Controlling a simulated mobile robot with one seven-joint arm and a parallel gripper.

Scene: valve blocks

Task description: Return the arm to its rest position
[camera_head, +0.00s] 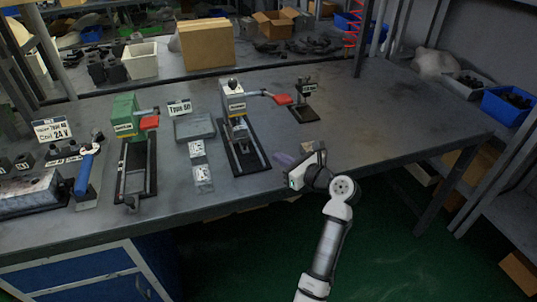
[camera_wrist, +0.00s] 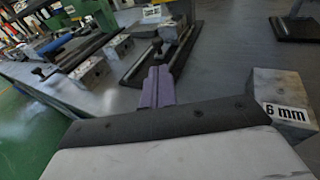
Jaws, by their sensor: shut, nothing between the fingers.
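My arm reaches up from the bottom of the head view to the front edge of the grey workbench (camera_head: 360,120). My gripper (camera_head: 284,160) is at that edge and points left. Its purple fingers are together with nothing between them. The fingers also show in the wrist view (camera_wrist: 158,88), pointing at the bench. A black fixture with a grey valve block and red-tipped lever (camera_head: 234,98) stands just beyond and left of the gripper. In the wrist view a metal block labelled "6 mm" (camera_wrist: 285,105) is close on the right of the gripper.
A green block on a black fixture (camera_head: 127,115) and a blue-handled tool (camera_head: 84,172) are farther left. Small metal blocks (camera_head: 200,165) lie between the fixtures. A small black stand (camera_head: 304,108) is behind the gripper. The right part of the bench is clear, and green floor (camera_head: 400,235) is in front.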

